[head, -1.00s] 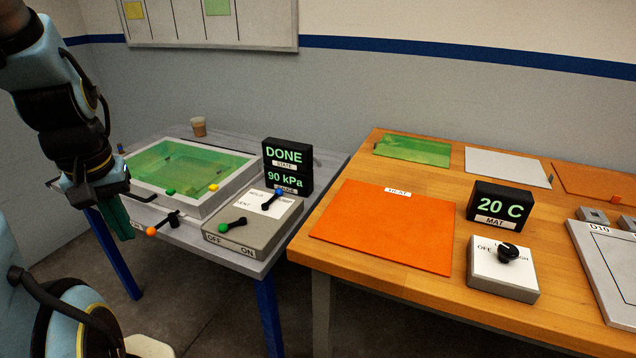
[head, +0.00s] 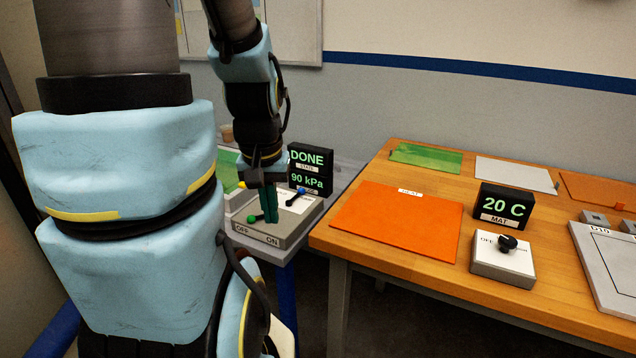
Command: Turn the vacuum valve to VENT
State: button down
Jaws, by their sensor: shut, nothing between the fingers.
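The vacuum valve (head: 293,199) is a black lever with a blue tip on a white label plate, on top of a grey control box (head: 285,235). Its blue tip points to the back right. Most of the plate's lettering is hidden or too small to read. My gripper (head: 270,218) has green fingers pointing down, shut and empty. In the picture it is just left of the valve, over the box; I cannot tell whether it touches anything. A green-tipped switch lever (head: 254,219) shows left of the fingers, by the OFF label. A black display (head: 310,168) reads DONE and 90 kPa.
My arm covers most of the resin bath (head: 228,160) and its table. To the right, a wooden table (head: 390,255) holds an orange heat mat (head: 395,220), a 20 C display (head: 502,206) and a knob box (head: 503,262). A gap separates the tables.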

aim_at(301, 192)
jog(key=i+l+u, duration=0.1)
jog(key=u, duration=0.25)
jog(key=i+l+u, duration=0.2)
jog(key=u, duration=0.15)
jog(key=i+l+u, duration=0.2)
jog(key=u, duration=0.15)
